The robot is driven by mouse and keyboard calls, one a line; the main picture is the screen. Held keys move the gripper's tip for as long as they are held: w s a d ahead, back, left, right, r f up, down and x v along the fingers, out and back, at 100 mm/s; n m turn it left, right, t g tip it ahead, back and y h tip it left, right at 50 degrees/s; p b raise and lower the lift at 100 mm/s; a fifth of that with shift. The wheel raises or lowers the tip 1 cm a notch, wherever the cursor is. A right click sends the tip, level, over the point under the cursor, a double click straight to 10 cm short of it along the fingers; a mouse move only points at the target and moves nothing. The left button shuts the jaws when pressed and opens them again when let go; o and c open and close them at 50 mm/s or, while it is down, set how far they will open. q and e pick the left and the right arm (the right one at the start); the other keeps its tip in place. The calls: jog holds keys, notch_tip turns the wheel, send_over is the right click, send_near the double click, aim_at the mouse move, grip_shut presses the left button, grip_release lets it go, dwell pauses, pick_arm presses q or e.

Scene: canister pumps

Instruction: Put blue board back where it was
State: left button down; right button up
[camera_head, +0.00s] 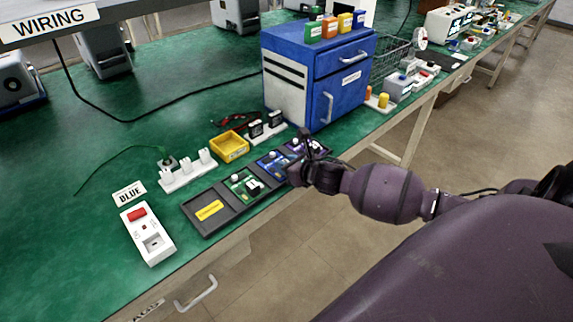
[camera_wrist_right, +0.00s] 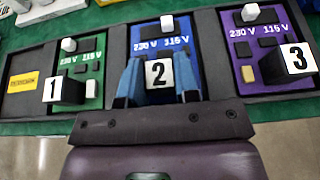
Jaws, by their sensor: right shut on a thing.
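The blue board (camera_head: 268,161) lies in the dark tray (camera_head: 196,222), between the green board (camera_head: 240,184) and the purple board (camera_head: 297,148). In the right wrist view the blue board (camera_wrist_right: 185,47) shows a white knob, "230 V 115 V" markings and a block labelled 2 (camera_wrist_right: 158,73). My right gripper (camera_head: 300,172) is over the front of the tray, and in its wrist view the fingers (camera_wrist_right: 159,84) are shut on the blue board's block, one on each side. The board looks level with its neighbours; whether it is fully seated cannot be told. My left gripper is not in view.
The tray's left compartment holds only a yellow label (camera_head: 209,210). A yellow bin (camera_head: 230,146) and blue cabinet (camera_head: 312,80) stand behind the tray. The table's front edge is close.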

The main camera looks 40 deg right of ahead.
jog(key=shift+f, duration=0.15)
jog(key=o, duration=1)
